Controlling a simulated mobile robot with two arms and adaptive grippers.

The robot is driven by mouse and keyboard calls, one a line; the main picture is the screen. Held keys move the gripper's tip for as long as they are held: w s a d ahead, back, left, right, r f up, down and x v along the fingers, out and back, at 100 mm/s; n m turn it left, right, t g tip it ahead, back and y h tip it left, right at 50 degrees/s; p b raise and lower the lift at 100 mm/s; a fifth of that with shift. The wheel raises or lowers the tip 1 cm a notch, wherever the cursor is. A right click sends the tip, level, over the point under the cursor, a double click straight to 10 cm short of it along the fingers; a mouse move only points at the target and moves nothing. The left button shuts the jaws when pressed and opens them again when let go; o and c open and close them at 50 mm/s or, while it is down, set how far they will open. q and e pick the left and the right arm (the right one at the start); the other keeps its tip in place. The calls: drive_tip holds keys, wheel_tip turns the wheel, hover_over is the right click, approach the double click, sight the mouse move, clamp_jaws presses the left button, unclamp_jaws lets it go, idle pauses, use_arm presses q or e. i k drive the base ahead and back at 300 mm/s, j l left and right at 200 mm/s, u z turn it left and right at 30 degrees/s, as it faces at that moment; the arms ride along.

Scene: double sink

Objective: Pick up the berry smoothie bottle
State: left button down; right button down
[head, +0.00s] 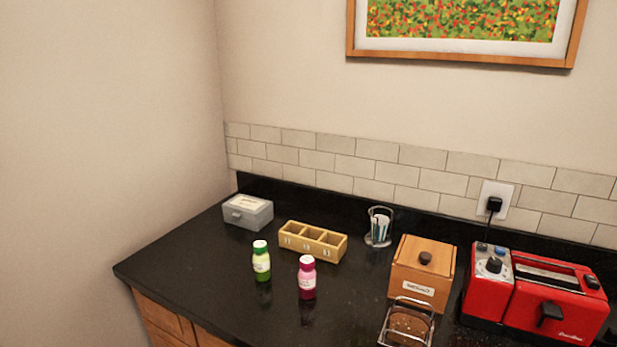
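Neither of my grippers shows in the head view.
Behind the bottles are a yellow compartment box (312,242), a grey box (248,212) and a clear holder (379,228). A wooden box (421,271), wire rack (407,325) and red toaster (535,296) stand to the right. The black counter (190,262) is clear at left.

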sight(307, 275)
drive_tip(key=i+j+z, duration=0.2)
drive_tip(key=i+j, duration=0.25)
drive_tip(key=i+j+z, duration=0.15)
drive_tip(key=i+j, duration=0.25)
drive_tip(key=j, duration=0.2)
